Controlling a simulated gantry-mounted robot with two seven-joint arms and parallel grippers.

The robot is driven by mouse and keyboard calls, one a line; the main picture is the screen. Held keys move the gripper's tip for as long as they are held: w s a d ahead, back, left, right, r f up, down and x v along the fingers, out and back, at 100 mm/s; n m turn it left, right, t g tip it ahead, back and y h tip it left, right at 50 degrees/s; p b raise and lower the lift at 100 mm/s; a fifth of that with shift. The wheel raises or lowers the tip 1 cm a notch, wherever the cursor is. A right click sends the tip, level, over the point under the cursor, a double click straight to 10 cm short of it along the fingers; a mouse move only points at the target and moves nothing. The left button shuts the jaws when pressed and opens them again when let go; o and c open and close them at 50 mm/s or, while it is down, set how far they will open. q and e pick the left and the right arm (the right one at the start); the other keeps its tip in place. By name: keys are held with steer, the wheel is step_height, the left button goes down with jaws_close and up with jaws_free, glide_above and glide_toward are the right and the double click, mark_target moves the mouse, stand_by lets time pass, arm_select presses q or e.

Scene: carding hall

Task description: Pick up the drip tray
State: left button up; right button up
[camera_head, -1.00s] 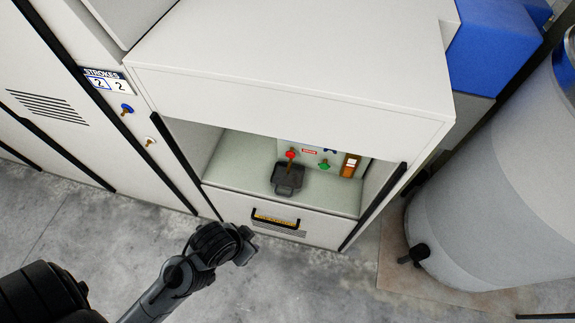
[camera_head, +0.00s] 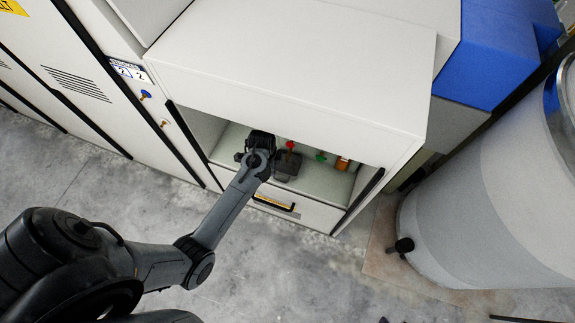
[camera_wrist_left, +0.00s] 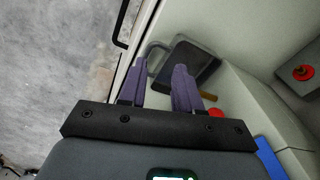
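The drip tray (camera_head: 287,166) is a small dark grey tray on the floor of the open recess in the white machine, partly hidden behind my left arm. In the left wrist view the drip tray (camera_wrist_left: 196,62) lies just beyond the fingers, with a grey looped handle at its near side. My left gripper (camera_head: 261,143) is inside the recess mouth, left of the tray. Its two purple fingers (camera_wrist_left: 160,64) are apart with nothing between them; the tips overlap the handle area in view, and contact cannot be told. My right gripper is not in view.
A red knob (camera_head: 290,145), a green knob (camera_head: 321,156) and an orange-brown part (camera_head: 342,163) sit at the recess back. The cabinet top (camera_head: 300,60) overhangs the recess. A drawer front with a black handle (camera_head: 274,203) is below. A large grey drum (camera_head: 480,190) stands right.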

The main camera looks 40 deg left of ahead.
mark_target(285, 169)
arm_select(q)
steer(key=w+f+m, duration=0.1)
steer(key=w+d+f+m+h, duration=0.1)
steer(key=w+m, duration=0.1)
steer(key=shift+w+d+f+g, duration=0.1)
steer(key=shift+w+f+g, duration=0.15)
steer(key=shift+g, duration=0.05)
steer(key=shift+f, duration=0.3)
steer(key=shift+w+d+f+b, duration=0.15)
steer(key=shift+f+b, duration=0.4)
steer(key=shift+f, duration=0.55)
steer(key=shift+d+f+b, duration=0.2)
steer(key=shift+f+b, duration=0.35)
steer(key=shift+f, duration=0.5)
jaws_close()
